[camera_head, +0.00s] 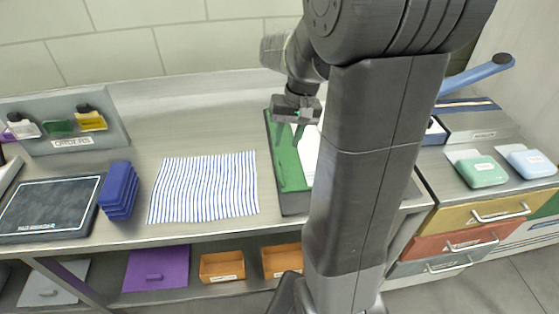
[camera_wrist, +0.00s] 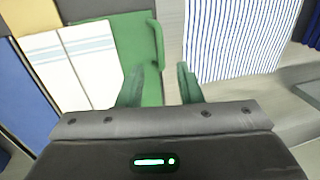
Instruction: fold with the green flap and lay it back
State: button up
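The green flap (camera_head: 290,165) lies flat on the bench, partly hidden by my arm in the head view. In the wrist view the green flap (camera_wrist: 128,40) has a raised strip along its right edge. A white cloth with pale blue stripes (camera_wrist: 70,60) lies across its left part; a bit of the cloth (camera_head: 310,150) shows beside my arm. My gripper (camera_head: 289,135) hangs over the flap with its fingers apart. In the wrist view my gripper (camera_wrist: 160,70) is open around the line of the flap's right edge. I cannot tell whether it touches.
A blue-striped cloth (camera_head: 205,188) lies flat to the left. A blue stack (camera_head: 118,190) and a dark slate-like board (camera_head: 50,207) are farther left. Blue (camera_wrist: 22,105) and yellow (camera_wrist: 10,18) panels adjoin the white cloth.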

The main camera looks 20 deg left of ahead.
aim_at(278, 169)
jog(key=x, duration=0.9)
jog(key=shift+f, duration=0.15)
grip_shut()
